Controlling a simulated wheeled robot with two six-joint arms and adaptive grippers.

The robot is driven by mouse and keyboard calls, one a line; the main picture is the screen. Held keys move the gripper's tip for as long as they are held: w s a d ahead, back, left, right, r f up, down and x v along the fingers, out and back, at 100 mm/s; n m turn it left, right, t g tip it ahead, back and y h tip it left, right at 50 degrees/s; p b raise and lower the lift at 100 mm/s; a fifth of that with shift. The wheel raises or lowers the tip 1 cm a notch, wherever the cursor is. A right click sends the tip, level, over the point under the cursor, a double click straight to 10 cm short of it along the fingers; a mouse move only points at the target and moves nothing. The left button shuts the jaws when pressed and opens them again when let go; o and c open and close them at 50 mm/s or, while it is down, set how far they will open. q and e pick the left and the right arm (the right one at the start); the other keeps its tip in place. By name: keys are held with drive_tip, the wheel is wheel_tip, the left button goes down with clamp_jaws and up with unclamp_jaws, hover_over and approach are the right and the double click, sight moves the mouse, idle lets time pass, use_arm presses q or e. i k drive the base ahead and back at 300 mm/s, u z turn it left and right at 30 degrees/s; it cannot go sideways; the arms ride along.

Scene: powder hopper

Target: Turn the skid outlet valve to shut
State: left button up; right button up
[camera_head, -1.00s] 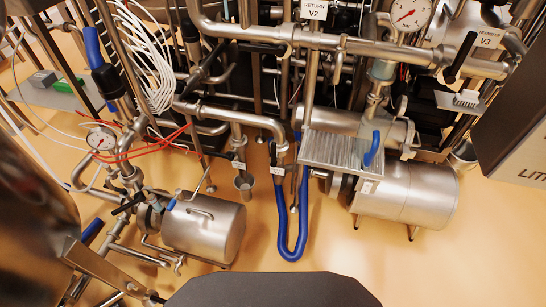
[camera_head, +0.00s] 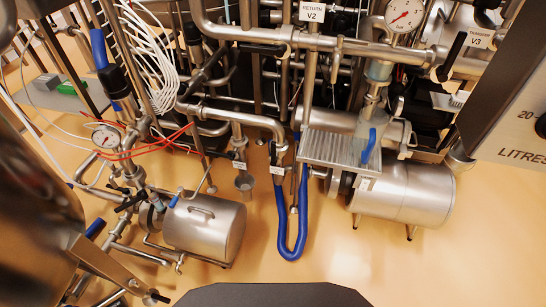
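Pipework with several valves fills the view; I cannot tell which one is the skid outlet valve. A black lever (camera_head: 452,56) slants beside the tag "TRANSFER V3" (camera_head: 478,40) at upper right. The tag "RETURN V2" (camera_head: 312,13) is at top centre. A blue lever (camera_head: 369,146) points downward beside the ribbed metal plate. A small white tag (camera_head: 277,170), too small to read, hangs at the pipe end above the blue hose. Another small blue lever (camera_head: 176,199) is by the left motor. Neither of my grippers is in view.
A blue U-shaped hose (camera_head: 290,254) hangs at centre. Steel motor housings stand at left (camera_head: 205,230) and right (camera_head: 405,195). A grey panel marked "LITRES" (camera_head: 510,110) juts in at right. A large steel body (camera_head: 35,215) blocks the left edge. Tan floor (camera_head: 480,250) is clear at lower right.

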sight(274, 162)
drive_tip(key=z, duration=0.15)
drive_tip(key=k, duration=0.15)
drive_tip(key=z, duration=0.25)
drive_tip(key=i, duration=0.75)
drive_tip(key=z, duration=0.75)
